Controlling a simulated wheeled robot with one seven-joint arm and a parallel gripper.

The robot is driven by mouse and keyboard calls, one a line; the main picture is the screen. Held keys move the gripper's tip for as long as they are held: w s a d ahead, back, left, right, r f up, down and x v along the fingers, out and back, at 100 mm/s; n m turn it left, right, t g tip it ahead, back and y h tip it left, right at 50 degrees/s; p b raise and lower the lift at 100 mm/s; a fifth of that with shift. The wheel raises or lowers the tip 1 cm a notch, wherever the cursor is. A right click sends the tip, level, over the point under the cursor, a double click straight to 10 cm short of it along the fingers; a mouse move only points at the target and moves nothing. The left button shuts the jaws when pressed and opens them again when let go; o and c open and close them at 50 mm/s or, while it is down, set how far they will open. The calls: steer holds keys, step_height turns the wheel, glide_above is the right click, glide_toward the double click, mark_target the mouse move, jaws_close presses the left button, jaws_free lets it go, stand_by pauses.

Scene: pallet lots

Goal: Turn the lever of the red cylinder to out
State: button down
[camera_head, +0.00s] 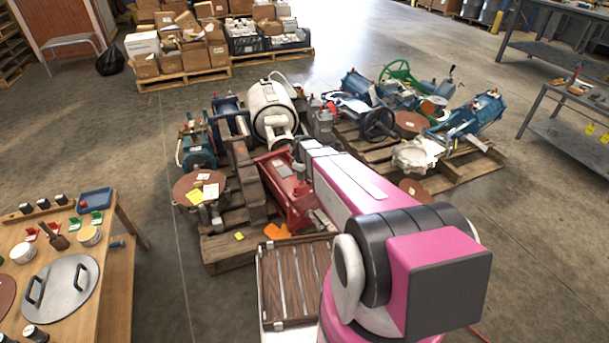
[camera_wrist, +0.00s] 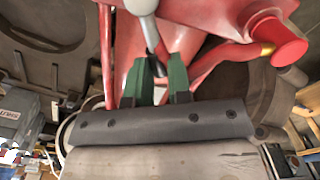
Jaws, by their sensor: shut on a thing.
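The red cylinder (camera_head: 287,188) lies on the wooden pallet, with part of it hidden behind my pink arm in the head view. Its red body also fills much of the upper wrist view (camera_wrist: 180,37). A pale grey lever (camera_wrist: 147,25) comes down from the top edge of the wrist view to a dark lower end. My gripper (camera_wrist: 160,72) has green fingers, one on each side of that lower end, and is shut on the lever. In the head view my gripper is hidden behind my arm. The in and out markings cannot be read.
A white tank (camera_head: 271,112) stands just behind the red cylinder, and blue machinery (camera_head: 198,152) stands to its left. A brown disc with paper tags (camera_head: 186,188) is at the pallet's left. A wooden table (camera_head: 122,262) is at lower left, with clear floor between.

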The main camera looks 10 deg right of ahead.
steer(key=shift+s+a+n, duration=0.25)
steer(key=shift+s+n, duration=0.05)
steer(key=shift+n, duration=0.35)
steer(key=shift+s+a+n, duration=0.2)
steer(key=shift+s+n, duration=0.1)
steer(key=shift+n, duration=0.35)
steer(key=c, duration=1.1)
jaws_free()
steer(key=shift+o, duration=0.2)
step_height(320, 180, up, 11)
steer(key=shift+f, duration=0.1)
